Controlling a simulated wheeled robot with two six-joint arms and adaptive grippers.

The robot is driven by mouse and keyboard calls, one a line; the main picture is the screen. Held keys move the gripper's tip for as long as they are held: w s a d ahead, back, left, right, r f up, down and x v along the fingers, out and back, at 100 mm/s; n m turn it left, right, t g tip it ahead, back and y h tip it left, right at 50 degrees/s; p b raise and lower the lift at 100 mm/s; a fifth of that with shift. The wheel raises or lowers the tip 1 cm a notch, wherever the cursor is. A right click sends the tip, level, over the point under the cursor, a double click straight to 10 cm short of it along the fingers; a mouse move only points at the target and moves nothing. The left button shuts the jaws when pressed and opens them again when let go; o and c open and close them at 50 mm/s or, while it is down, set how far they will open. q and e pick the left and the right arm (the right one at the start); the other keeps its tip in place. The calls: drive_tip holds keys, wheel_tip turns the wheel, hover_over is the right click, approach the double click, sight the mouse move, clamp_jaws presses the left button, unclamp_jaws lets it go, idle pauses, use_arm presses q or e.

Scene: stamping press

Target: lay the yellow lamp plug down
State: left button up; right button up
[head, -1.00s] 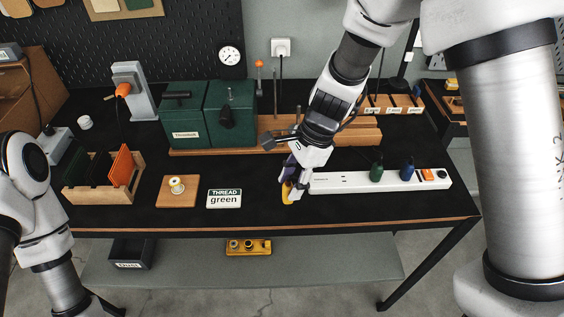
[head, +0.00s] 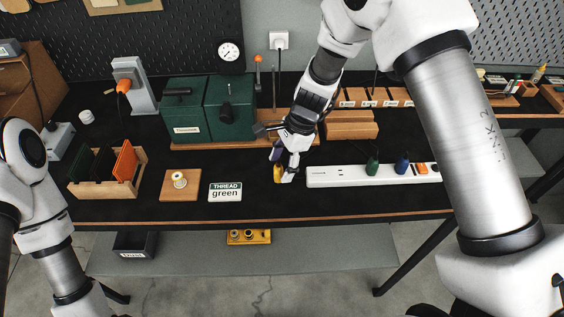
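The yellow lamp plug (head: 277,174) shows at the fingers of my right gripper (head: 284,171), just left of the white power strip (head: 324,177). The gripper points down over the black tabletop and looks shut on the plug. I cannot tell whether the plug touches the table. The fingers hide part of it, and a small purple patch shows beside them. A green plug (head: 373,168) and a blue plug (head: 402,164) stand in the strip. My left arm is at the left edge; its gripper is out of view.
A "THREAD green" sign (head: 225,192), a wooden board with a spool (head: 180,196) and a wooden rack (head: 77,188) stand to the left. The green press (head: 205,115) is behind.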

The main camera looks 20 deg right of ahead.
drive_tip(key=shift+w+d+r, duration=0.1)
drive_tip(key=shift+w+r, duration=0.05)
drive_tip(key=shift+r, duration=0.25)
drive_tip(key=b+v, duration=0.1)
drive_tip(key=v, duration=1)
drive_tip(key=shift+r+b, duration=0.25)
drive_tip(key=shift+b, duration=0.1)
drive_tip(key=shift+d, duration=0.1)
